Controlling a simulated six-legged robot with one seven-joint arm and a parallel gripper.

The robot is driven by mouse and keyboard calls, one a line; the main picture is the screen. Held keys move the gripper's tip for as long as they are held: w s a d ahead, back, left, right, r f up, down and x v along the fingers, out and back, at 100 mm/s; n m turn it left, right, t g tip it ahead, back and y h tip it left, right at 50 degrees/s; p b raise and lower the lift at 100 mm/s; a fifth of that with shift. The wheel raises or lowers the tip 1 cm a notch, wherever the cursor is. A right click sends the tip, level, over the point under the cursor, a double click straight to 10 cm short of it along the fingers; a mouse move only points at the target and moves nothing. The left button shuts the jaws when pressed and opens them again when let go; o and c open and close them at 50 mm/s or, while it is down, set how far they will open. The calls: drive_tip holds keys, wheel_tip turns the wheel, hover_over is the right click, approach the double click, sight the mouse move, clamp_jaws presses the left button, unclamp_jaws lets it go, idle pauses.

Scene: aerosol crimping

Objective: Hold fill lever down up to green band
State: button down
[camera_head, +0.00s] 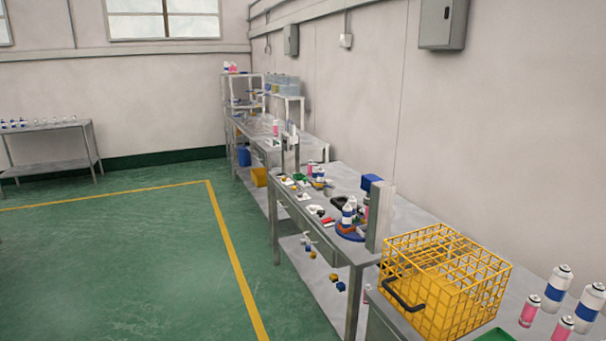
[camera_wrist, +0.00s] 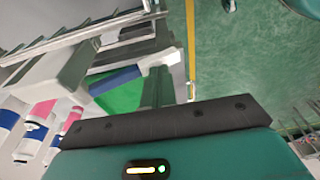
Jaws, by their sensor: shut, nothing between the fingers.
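I cannot clearly pick out the fill lever or its green band in either view. In the wrist view, my gripper (camera_wrist: 161,74) shows as narrow fingers beyond a dark bar, shut with nothing between them. The fingertips appear in front of a grey-white surface. My gripper does not show in the head view.
A yellow wire cage (camera_head: 445,283) with a black curved handle stands on the near bench. Pink-and-white and blue-and-white cans (camera_head: 588,308) stand right of it. A farther bench (camera_head: 335,245) is cluttered with small parts. Green floor (camera_head: 120,270) at left is clear.

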idle(0.3)
wheel_tip(320, 180, up, 12)
drive_tip(key=shift+a+f, duration=0.15)
drive_tip(key=shift+f, duration=0.1)
idle(0.4)
drive_tip(key=w+a+r+m+t, duration=0.2)
drive_tip(key=a+m+t, duration=0.1)
drive_tip(key=a, duration=2.7)
drive_tip(key=shift+a+m+t+h, duration=0.3)
drive_tip(key=shift+m+h, duration=0.1)
drive_tip(key=shift+m, duration=0.4)
